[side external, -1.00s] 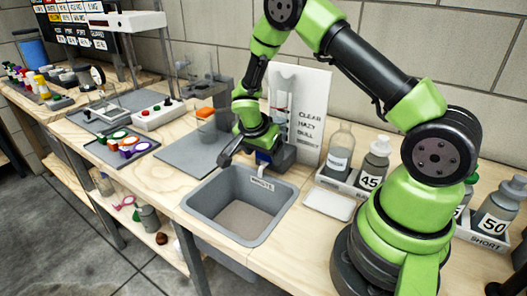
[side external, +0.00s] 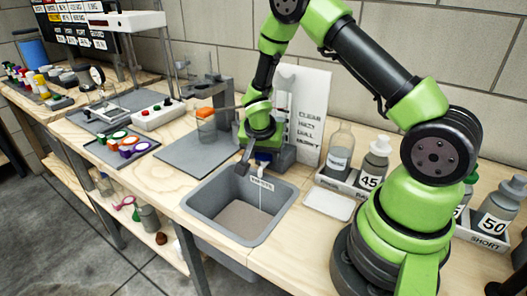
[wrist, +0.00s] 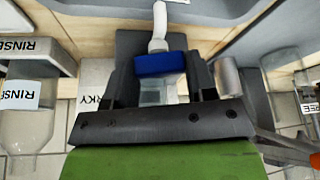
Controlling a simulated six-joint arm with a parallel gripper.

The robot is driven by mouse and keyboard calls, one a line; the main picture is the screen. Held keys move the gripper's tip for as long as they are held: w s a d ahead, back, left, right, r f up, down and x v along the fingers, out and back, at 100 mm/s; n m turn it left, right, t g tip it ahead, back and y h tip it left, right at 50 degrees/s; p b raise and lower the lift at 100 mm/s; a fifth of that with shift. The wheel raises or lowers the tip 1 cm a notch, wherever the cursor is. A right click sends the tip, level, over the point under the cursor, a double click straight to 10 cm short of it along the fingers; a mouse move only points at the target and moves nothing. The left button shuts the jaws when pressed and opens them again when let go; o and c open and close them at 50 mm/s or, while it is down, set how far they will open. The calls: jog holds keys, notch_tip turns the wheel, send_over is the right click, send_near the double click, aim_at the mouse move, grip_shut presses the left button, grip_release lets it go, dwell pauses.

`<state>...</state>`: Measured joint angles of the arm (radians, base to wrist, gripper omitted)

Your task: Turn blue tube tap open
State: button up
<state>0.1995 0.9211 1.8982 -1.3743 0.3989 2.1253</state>
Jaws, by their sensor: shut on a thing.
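The blue tap (wrist: 160,63) sits at the foot of a clear tube, with a white spout (wrist: 158,28) beyond it in the wrist view. My gripper (wrist: 163,78) is shut on the blue tap, one dark finger at each side of it. In the side view the tap (side external: 263,157) is partly hidden by my gripper (side external: 252,158), which is tilted over the back of the sink. A thin pale stream (side external: 260,193) runs from the spout down into the sink.
The grey waste sink (side external: 205,205) lies below the spout. A white board (side external: 312,120) with lettering stands behind the tube. A beaker with an orange top (side external: 206,125) is to the left. Bottles in a rack (side external: 350,178) stand at right, near a white tray (side external: 329,204).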

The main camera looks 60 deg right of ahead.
dwell(0.3)
jog(key=o, duration=0.9)
jog(key=shift+o, duration=0.2)
jog(key=v, duration=1)
